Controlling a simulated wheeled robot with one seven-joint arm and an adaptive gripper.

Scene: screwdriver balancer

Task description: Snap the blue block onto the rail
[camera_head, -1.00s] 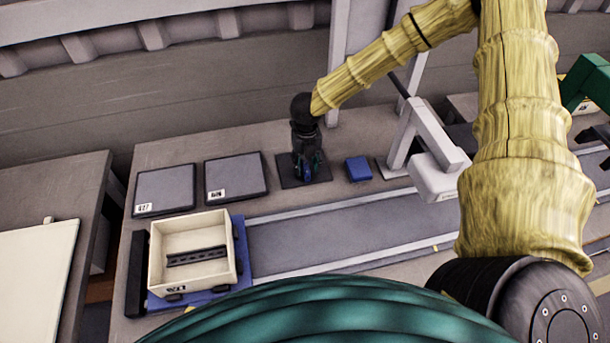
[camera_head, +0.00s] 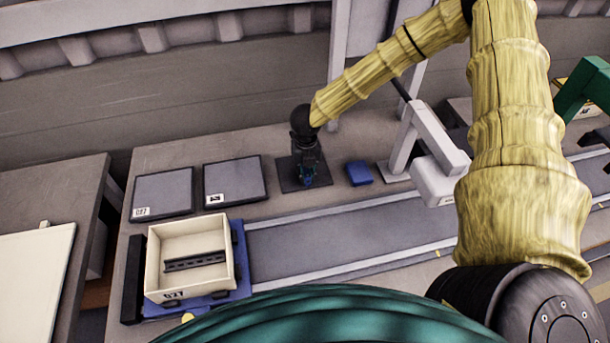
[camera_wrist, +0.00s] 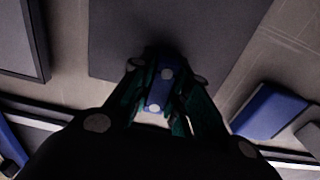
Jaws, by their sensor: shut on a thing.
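My gripper (camera_head: 307,180) is over the dark square pad at the back of the bench. It is shut on a small blue block (camera_wrist: 158,92), which shows between the fingers in the wrist view. Whether the block touches the pad is hard to tell. The black slotted rail (camera_head: 195,261) lies on the floor of a cream open box (camera_head: 158,235) at the front left, well away from my gripper.
The box stands on a blue carrier (camera_head: 242,262) at the left end of a grey track (camera_head: 330,236). Two dark flat plates (camera_head: 162,193) (camera_head: 235,180) lie behind it. A blue slab (camera_head: 359,173) and a white stand (camera_head: 435,181) are right of my gripper.

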